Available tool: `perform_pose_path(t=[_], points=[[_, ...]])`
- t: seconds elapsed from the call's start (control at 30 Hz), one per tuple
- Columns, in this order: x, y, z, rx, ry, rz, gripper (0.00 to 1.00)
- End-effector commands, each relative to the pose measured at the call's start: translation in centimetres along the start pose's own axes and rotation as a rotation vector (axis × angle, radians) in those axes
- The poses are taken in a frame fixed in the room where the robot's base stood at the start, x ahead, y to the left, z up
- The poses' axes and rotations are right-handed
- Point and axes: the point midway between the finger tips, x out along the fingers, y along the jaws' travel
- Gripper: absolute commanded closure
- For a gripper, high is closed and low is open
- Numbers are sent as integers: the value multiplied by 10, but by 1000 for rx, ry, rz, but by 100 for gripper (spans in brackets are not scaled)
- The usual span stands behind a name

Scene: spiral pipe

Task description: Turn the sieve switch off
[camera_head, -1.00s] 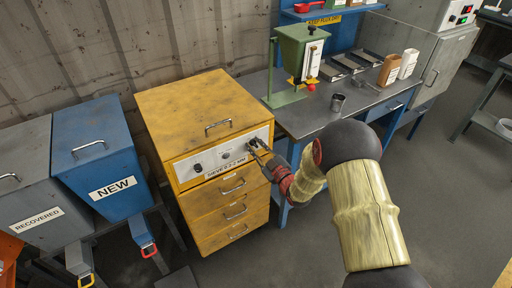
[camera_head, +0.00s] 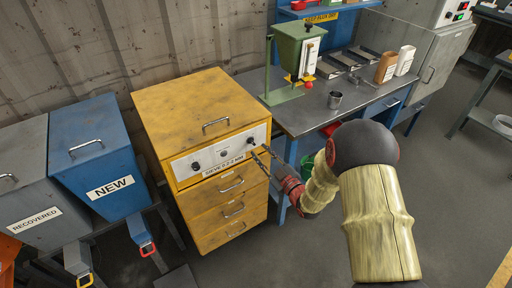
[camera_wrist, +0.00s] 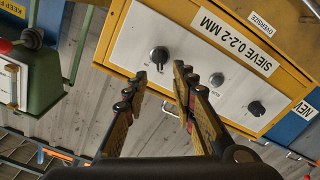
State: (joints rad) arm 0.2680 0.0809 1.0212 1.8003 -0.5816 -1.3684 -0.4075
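The yellow sieve cabinet (camera_head: 200,105) stands against the wall, with a white control panel (camera_head: 210,163) labelled "SIEVE 0.2-2 MM". The panel has a dark knob at the right end (camera_head: 250,140), a small round button (camera_head: 224,153) in the middle and a dark knob at the left end (camera_head: 196,166). In the wrist view the right-end knob (camera_wrist: 158,55) lies just beyond my fingertips, and the other knob (camera_wrist: 257,108) is farther right. Which way each knob points is too small to tell. My gripper (camera_head: 263,156) is open and empty, in front of the right-end knob.
A blue bench (camera_head: 320,118) with a green hopper stand (camera_head: 297,50) is right of the cabinet. A blue "NEW" bin (camera_head: 95,150) and a grey "RECOVERED" bin (camera_head: 28,185) stand to the left. Drawer handles project below the panel.

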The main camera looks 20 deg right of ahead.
Motion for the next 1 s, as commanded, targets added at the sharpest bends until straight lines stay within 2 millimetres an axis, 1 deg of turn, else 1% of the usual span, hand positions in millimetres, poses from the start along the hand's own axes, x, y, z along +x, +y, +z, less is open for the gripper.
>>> perform_pose_path(t=[0.03, 0.1, 0.2, 0.33, 0.5, 1.0], points=[[-11, 1, 0, 0, -2, 2, 74], [-24, 1, 0, 0, -2, 3, 74], [-39, 1, 1, 0, -2, 2, 74], [-52, 0, 1, 0, -1, 1, 74], [-58, 0, 0, 0, -1, 0, 74], [-58, -1, 1, 9, -3, -2, 74]])
